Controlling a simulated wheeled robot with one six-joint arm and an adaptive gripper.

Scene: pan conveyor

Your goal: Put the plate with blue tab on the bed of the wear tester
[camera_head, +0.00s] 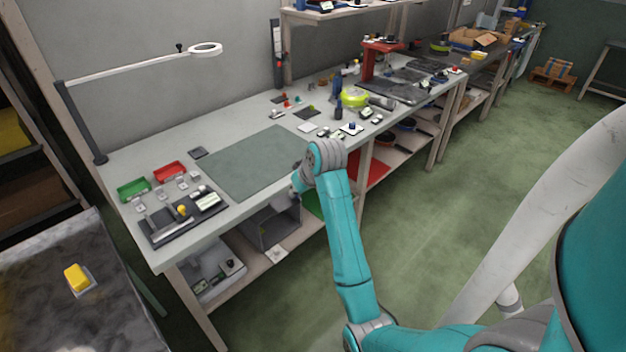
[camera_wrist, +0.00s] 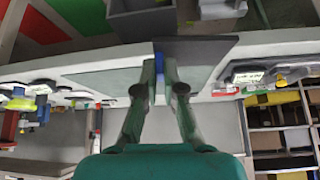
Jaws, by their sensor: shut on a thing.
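In the wrist view my gripper (camera_wrist: 160,72) is shut on a small blue tab (camera_wrist: 160,62). A flat dark grey plate (camera_wrist: 205,50) extends from the tab, held beyond the fingertips near the bench edge. Whether the plate touches anything below is unclear. In the head view my wrist hides most of the gripper and the plate, beside the bench's front edge. A low dark device with a yellow knob (camera_head: 182,210) sits at the bench's near left end; it may be the wear tester. Its bed cannot be made out clearly.
A grey-green mat (camera_head: 265,160) lies clear mid-bench. Green (camera_head: 133,189) and red (camera_head: 169,171) trays stand behind the dark device. Small parts crowd the bench's right half, near a red press (camera_head: 370,60). A lamp arm (camera_head: 135,70) overhangs the left end.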

